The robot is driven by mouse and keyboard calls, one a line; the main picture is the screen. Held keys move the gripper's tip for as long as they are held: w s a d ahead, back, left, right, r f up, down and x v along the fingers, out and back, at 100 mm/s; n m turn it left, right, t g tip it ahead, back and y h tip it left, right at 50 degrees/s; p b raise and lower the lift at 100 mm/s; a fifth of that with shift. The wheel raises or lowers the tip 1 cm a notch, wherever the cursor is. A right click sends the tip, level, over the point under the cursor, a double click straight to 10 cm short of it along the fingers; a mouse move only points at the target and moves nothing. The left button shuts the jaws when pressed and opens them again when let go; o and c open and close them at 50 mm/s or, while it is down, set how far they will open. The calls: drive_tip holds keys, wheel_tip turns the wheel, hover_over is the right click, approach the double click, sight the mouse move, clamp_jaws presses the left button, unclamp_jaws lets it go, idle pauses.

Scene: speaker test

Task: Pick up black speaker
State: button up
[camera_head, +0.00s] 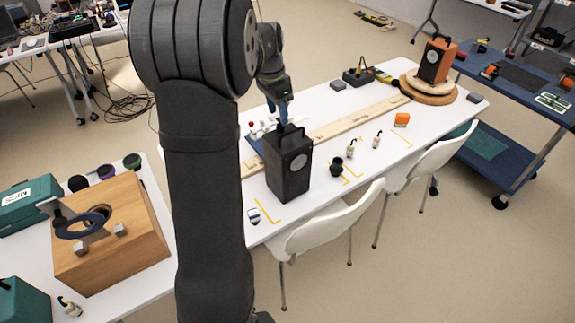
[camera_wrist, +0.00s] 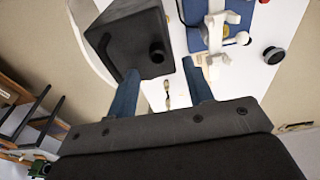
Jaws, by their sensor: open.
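The black speaker (camera_head: 289,168) stands upright on the white table, near its front edge, with a round driver on its front and a handle on top. My gripper (camera_head: 279,110) has blue fingers and is just above and behind the speaker's top in the head view. In the wrist view, the speaker (camera_wrist: 128,38) is at upper left, and my gripper (camera_wrist: 160,68) is open. Its left finger overlaps the speaker in the picture; whether they touch is unclear. The right finger is clear of the speaker. Nothing is seen held between the fingers.
A wooden plank (camera_head: 335,129) lies along the table behind the speaker. A small black cup (camera_head: 336,167) and small bottles stand to the right. An orange speaker (camera_head: 434,62) sits on a round wooden stand. White chairs (camera_head: 328,222) stand at the front edge. A wooden box (camera_head: 112,232) is at left.

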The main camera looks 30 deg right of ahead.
sight(280, 131)
drive_tip(key=f, duration=0.4)
drive_tip(key=shift+s+d+f, duration=0.15)
drive_tip(key=shift+d+f, duration=0.05)
drive_tip(key=shift+c, duration=0.5)
clamp_jaws()
drive_tip(key=shift+r, duration=0.15)
idle(0.6)
